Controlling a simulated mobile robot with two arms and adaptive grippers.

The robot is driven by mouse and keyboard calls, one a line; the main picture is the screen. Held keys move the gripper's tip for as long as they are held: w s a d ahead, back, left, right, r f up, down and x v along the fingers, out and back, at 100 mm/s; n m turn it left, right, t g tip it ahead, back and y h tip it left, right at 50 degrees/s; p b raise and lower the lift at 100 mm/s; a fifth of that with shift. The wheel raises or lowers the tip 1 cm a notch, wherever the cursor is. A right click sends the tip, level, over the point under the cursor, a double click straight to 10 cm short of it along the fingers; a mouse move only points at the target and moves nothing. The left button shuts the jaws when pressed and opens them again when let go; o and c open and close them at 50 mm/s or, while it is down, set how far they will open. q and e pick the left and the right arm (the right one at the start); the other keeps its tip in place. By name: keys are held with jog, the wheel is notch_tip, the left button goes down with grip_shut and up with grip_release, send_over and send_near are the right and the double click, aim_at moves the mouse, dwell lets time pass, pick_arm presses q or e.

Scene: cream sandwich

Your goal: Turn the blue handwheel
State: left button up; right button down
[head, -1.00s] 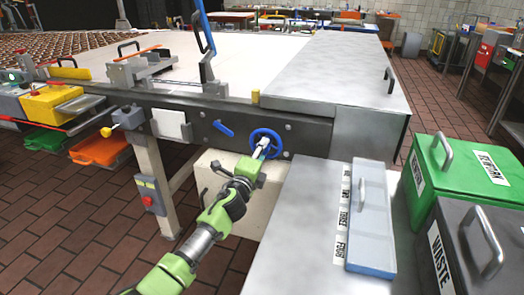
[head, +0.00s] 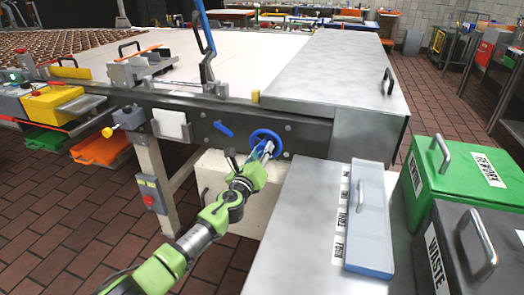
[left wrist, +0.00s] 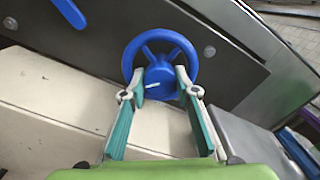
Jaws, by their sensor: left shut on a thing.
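The blue handwheel (head: 266,143) is mounted on the dark side panel of the machine, right of a blue lever. My left gripper (head: 264,153) is at the wheel, shut on it. In the left wrist view the handwheel (left wrist: 160,62) is a ring with spokes and a central hub. There, the fingertips of my left gripper (left wrist: 158,84) lie on either side of the hub, at the lower part of the wheel. The lower rim is partly hidden by the fingers. My right gripper is not in view.
A blue lever (head: 223,129) sits left of the wheel. Green (head: 465,165) and dark grey (head: 475,250) bins are farther right. Open brick floor (head: 70,215) lies at left.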

pick_arm(q)
jog(key=shift+f+m, duration=0.1)
jog(key=shift+m, duration=0.4)
jog(key=o, duration=1.1)
jog(key=shift+s, duration=0.1)
jog(key=v, duration=1.2)
